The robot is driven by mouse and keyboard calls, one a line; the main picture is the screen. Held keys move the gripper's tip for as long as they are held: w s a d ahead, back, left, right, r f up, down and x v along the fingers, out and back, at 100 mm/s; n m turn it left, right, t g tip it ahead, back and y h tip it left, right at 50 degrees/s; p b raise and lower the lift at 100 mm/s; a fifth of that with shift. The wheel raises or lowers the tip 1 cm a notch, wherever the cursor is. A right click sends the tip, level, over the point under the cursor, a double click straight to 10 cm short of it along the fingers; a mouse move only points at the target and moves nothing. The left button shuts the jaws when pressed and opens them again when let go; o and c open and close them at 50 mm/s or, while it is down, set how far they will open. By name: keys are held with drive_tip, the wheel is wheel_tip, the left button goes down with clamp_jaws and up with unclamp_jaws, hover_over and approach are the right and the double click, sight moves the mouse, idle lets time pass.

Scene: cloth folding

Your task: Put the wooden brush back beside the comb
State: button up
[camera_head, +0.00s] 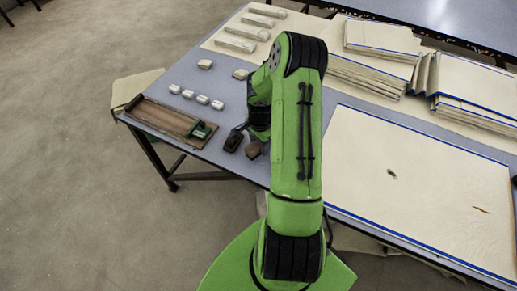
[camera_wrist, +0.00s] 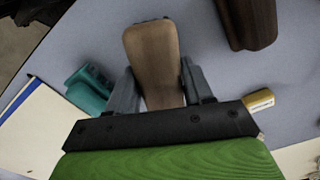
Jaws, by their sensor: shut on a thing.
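My gripper (camera_wrist: 158,84) is shut on the wooden brush (camera_wrist: 153,50), with one finger on each side of its light brown, rounded body. A darker brown wooden piece (camera_wrist: 250,20) lies apart from it at the upper right of the wrist view. In the head view the gripper is mostly hidden behind my own arm, close over the table. A dark brown piece (camera_head: 233,141) and a lighter brown one (camera_head: 253,149) show beside it; I cannot tell which is the brush. I cannot make out the comb for sure. Whether the brush touches the table is unclear.
A teal object (camera_wrist: 90,90) sits close to one finger in the wrist view. A wooden tray (camera_head: 160,116) with a green item (camera_head: 201,130) lies at the table's left edge. Several small white pieces (camera_head: 203,99) lie behind. A blue-edged cream cloth (camera_head: 420,190) covers the right.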

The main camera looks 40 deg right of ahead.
drive_tip(key=shift+f, duration=1.25)
drive_tip(key=o, duration=1)
wheel_tip(320, 180, up, 12)
drive_tip(key=shift+r+p, duration=0.15)
drive_tip(key=shift+p, duration=1.1)
drive_tip(key=s+a+r+n+t+h, duration=0.2)
drive_tip(key=a+r+n, duration=0.6)
drive_tip(key=a+r, duration=0.65)
drive_tip(key=s+a+r+n+t+y, duration=0.1)
drive_tip(key=s+a+r+n, duration=0.3)
drive_tip(key=s+n, duration=0.1)
drive_tip(key=s+a+r+n+t+y, duration=0.1)
drive_tip(key=s+a+r+n, duration=0.3)
drive_tip(key=s, duration=0.4)
drive_tip(key=shift+s+a+r+n+t, duration=0.3)
drive_tip(key=shift+a+n+t, duration=0.15)
drive_tip(key=shift+n+t, duration=0.35)
